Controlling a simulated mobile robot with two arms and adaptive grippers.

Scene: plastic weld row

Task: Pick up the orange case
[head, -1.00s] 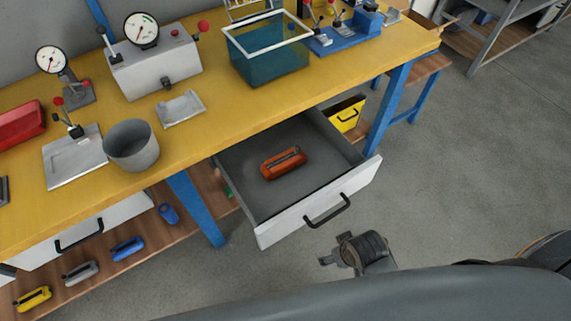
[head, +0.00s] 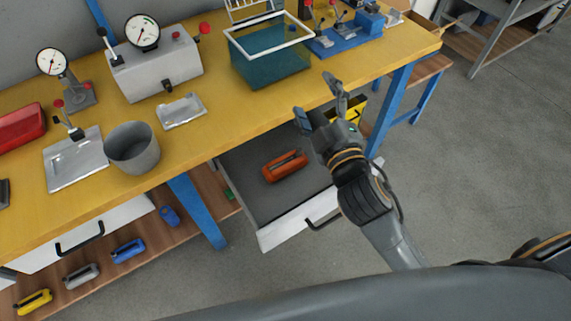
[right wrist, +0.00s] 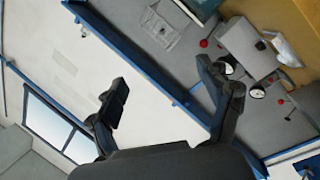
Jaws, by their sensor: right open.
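The orange case (head: 286,165) lies in the open drawer (head: 252,195) under the yellow workbench, in the head view. My right gripper (head: 317,99) is open and empty. It is raised above the right part of the drawer, up and to the right of the case, with its fingers pointing toward the bench. My right forearm covers the drawer's right side and part of its front. In the right wrist view the open fingers (right wrist: 168,92) show with nothing between them, and the case is not in that view. My left gripper is not in view.
The yellow workbench (head: 225,125) overhangs the drawer's back. A teal bin (head: 268,65) and a grey cup (head: 132,148) stand on it. A blue table leg (head: 197,212) is left of the drawer. A yellow bin (head: 357,110) sits behind my gripper.

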